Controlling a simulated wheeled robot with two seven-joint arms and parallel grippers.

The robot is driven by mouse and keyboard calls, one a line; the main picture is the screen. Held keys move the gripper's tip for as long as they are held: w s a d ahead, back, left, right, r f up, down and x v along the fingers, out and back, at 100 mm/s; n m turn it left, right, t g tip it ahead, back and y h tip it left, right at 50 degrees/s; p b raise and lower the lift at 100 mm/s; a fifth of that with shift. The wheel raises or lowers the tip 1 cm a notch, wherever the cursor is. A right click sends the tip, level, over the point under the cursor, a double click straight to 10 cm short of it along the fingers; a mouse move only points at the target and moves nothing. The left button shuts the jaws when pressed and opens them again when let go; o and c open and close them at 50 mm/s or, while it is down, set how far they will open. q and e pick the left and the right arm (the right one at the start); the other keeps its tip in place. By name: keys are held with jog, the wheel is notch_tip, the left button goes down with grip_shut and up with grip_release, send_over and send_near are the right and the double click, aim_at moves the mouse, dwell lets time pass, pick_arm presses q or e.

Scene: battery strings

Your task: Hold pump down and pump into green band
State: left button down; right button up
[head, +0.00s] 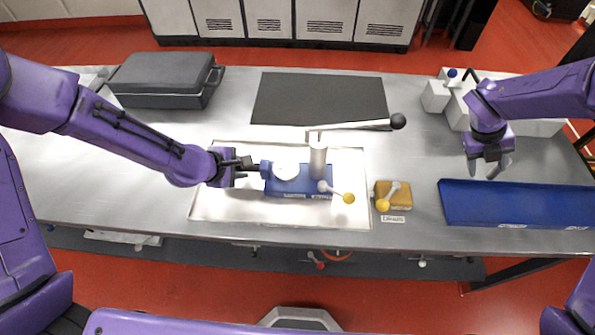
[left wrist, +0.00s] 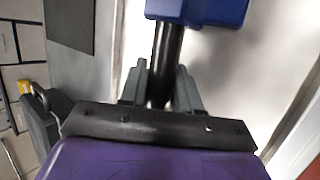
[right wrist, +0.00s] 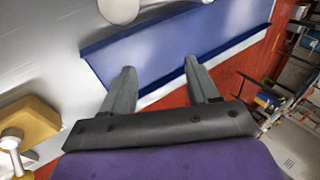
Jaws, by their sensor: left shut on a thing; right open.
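The pump has a blue base (head: 284,187) on a white tray (head: 220,206), with a grey upright cylinder and a long lever (head: 355,125) ending in a black knob (head: 398,121). A white round gauge face (head: 286,169) sits on the base; no green band can be made out. My left gripper (head: 246,168) is shut on a black bar (left wrist: 166,55) at the left end of the blue base, which shows at the top of the left wrist view. My right gripper (head: 489,165) is open and empty, above the bench between the knob and the blue tray.
A yellow block (head: 391,188) with a lever stands right of the white tray. A blue tray (head: 470,200) lies on the right, below my right gripper. A grey case (head: 160,82) and dark mat (head: 320,99) lie at the back. White boxes (head: 436,97) stand back right.

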jog(key=w+a+r+n+y, duration=0.1)
jog(key=w+a+n, duration=0.1)
jog(key=a+n, duration=0.6)
notch_tip(320, 180, up, 20)
jog(key=n+t+y, duration=0.1)
jog(key=n+y, duration=0.4)
jog(key=n, duration=0.6)
send_over(400, 115)
jog(key=shift+d+f, duration=0.15)
jog(key=shift+f, duration=0.05)
notch_tip(400, 115, down, 9)
jog(key=shift+r, duration=0.1)
